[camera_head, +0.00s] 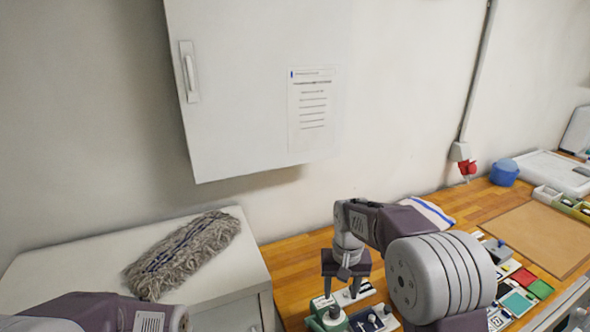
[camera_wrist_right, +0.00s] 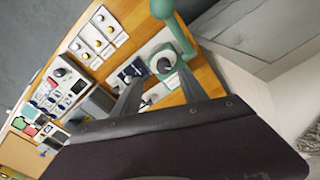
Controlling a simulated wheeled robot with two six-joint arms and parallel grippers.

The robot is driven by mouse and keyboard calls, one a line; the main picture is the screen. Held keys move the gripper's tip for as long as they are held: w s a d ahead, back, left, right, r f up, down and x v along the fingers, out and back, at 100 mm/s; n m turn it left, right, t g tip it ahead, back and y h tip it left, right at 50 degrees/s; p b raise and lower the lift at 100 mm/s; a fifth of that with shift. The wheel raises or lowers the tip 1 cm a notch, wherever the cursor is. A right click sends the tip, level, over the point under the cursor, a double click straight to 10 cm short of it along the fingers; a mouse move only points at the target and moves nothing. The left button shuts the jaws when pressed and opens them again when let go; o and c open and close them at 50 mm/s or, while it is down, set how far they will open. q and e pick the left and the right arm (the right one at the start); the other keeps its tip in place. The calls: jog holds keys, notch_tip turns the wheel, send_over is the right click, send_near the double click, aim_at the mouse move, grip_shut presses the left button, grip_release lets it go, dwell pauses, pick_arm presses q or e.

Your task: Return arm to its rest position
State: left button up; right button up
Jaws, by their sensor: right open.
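My right arm reaches over the wooden bench (camera_head: 290,262) in the head view. Its gripper (camera_head: 345,290) points down, open, above small items at the bench's left end. In the right wrist view, the two fingers of this gripper (camera_wrist_right: 155,98) stand apart with nothing held between them. A green device with a round knob (camera_wrist_right: 165,63) is close to one fingertip; I cannot tell whether they touch. It also shows in the head view (camera_head: 327,316) below the gripper. My left arm shows at the bottom left of the head view; its gripper is out of the picture.
A white wall cabinet (camera_head: 245,90) hangs above. A grey mop head (camera_head: 183,254) lies on a white cabinet top (camera_head: 60,262) at left. A blue tub (camera_head: 504,172), a brown mat (camera_head: 545,235) and several coloured blocks lie on the bench at right. The air left of the right gripper is clear.

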jog(key=s+d+f+n+t, duration=0.1)
jog(key=s+d+f, duration=0.1)
jog(key=s, duration=0.5)
jog(key=s+d+f+t, duration=0.1)
jog(key=s+d+f, duration=0.15)
jog(key=s, duration=0.45)
notch_tip(320, 180, down, 9)
jog(key=s+a+g+b, duration=0.1)
jog(key=s+b, duration=0.2)
jog(key=b, duration=0.4)
jog(key=shift+a+b, duration=0.15)
jog(key=shift+b, duration=0.15)
jog(key=shift+w, duration=0.2)
